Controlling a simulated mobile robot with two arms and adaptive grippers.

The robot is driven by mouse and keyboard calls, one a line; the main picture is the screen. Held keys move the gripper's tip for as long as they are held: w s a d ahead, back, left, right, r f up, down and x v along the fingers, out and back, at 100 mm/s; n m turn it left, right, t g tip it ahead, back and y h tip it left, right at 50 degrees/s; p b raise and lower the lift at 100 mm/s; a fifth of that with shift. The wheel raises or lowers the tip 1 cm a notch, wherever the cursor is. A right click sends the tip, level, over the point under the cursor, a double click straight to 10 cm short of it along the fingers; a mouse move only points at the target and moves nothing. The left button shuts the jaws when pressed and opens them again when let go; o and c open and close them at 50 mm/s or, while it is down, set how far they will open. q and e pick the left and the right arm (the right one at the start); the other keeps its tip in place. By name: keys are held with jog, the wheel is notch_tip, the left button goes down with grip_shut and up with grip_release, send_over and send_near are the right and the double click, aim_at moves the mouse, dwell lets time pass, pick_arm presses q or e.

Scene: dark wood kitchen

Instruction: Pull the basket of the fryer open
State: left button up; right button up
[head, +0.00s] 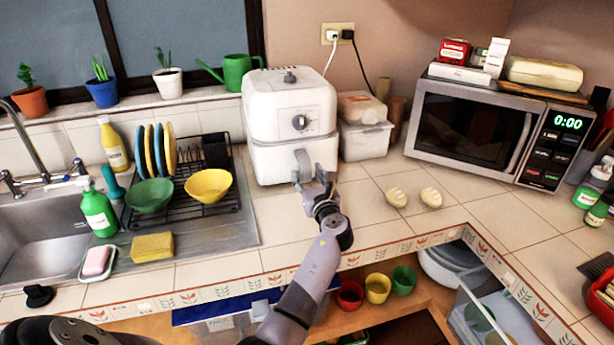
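The white air fryer (285,103) stands upright on the tiled counter against the back wall. My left gripper (312,180) is right in front of the basket, at the lower part of the handle. Its fingers are spread apart and point at the fryer. They hide the handle's lower end, so I cannot tell if they touch it. My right gripper is not in view.
A lidded plastic container (366,138) stands close at the fryer's right, then the microwave (474,125). The dish rack (200,195) with bowls and plates is at the left. Two pale small items (413,197) lie on the counter at the right. The counter before the fryer is mostly clear.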

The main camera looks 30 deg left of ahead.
pick_arm(q)
grip_shut()
dwell(0.4)
